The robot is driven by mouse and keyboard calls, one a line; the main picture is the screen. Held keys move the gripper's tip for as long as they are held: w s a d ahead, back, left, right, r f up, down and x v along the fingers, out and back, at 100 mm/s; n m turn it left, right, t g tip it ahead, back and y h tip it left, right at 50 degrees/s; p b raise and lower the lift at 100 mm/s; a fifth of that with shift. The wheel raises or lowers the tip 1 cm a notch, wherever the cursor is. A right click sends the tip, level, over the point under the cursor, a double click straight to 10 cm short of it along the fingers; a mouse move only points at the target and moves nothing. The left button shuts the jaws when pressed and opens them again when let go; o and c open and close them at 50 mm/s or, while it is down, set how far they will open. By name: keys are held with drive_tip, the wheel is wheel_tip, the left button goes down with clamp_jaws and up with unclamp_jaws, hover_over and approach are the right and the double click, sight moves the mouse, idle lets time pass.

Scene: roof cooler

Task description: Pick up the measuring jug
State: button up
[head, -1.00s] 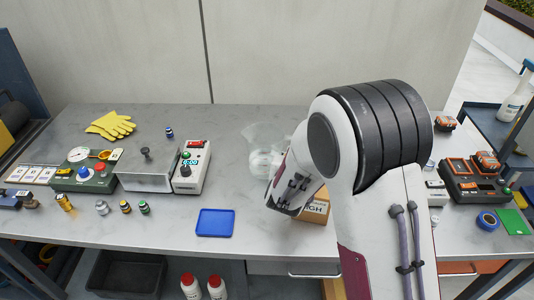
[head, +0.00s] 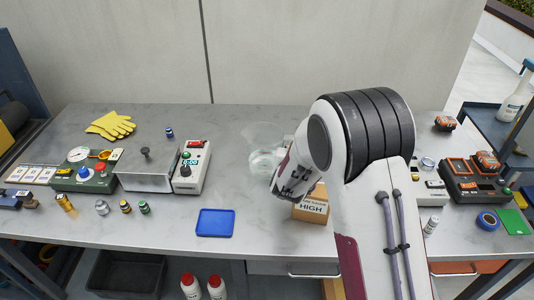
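The measuring jug (head: 262,160) is clear and see-through. It stands on the grey bench, right of the white box with the digital display, and its right side is partly hidden by my arm. My arm comes in from the lower right, and its wrist end is just right of the jug and in front of it. My gripper's fingers are hidden behind my own arm, so I cannot tell whether they are open or touching the jug.
A blue tray (head: 215,222) lies in front of the jug. The white display box (head: 191,167) is left of the jug. Yellow gloves (head: 110,125) lie at the back left. Bare bench lies behind the jug.

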idle(0.3)
clamp_jaws()
drive_tip(key=shift+r, duration=0.1)
drive_tip(key=shift+r, duration=5)
